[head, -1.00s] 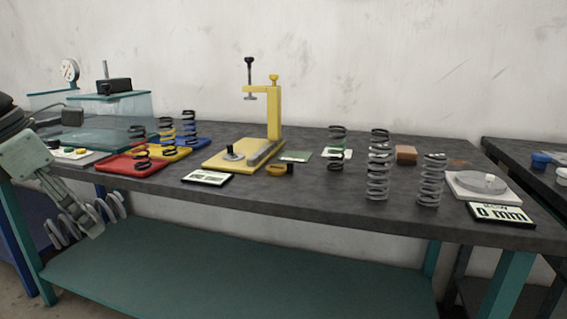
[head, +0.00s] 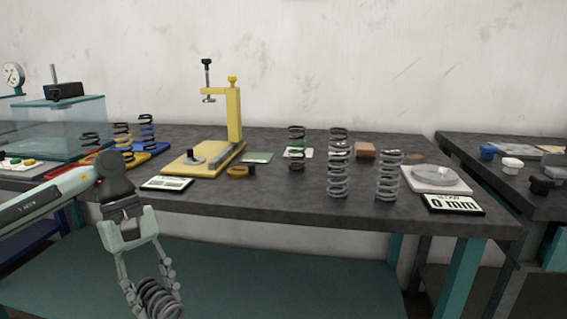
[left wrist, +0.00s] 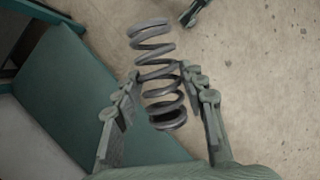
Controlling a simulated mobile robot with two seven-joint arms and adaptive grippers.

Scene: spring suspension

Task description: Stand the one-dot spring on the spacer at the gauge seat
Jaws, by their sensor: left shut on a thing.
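My left gripper (head: 143,285) is shut on a grey coil spring (head: 160,299), held low in front of the bench. In the left wrist view the spring (left wrist: 158,75) lies between the two fingers (left wrist: 155,88); no dot mark can be made out on it. At the bench's right end a pale square plate (head: 409,175) carries a flat round grey disc (head: 437,175), beside a display reading 0 mm (head: 454,204). I cannot tell whether this disc is the spacer. My right gripper is not in view.
Two grey springs stand upright on the bench (head: 300,204), one nearer (head: 390,176) and one left of it (head: 339,165). A dark spring (head: 296,150), a yellow press (head: 235,115) and springs on coloured trays stand further left. Another bench (head: 500,190) is at right.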

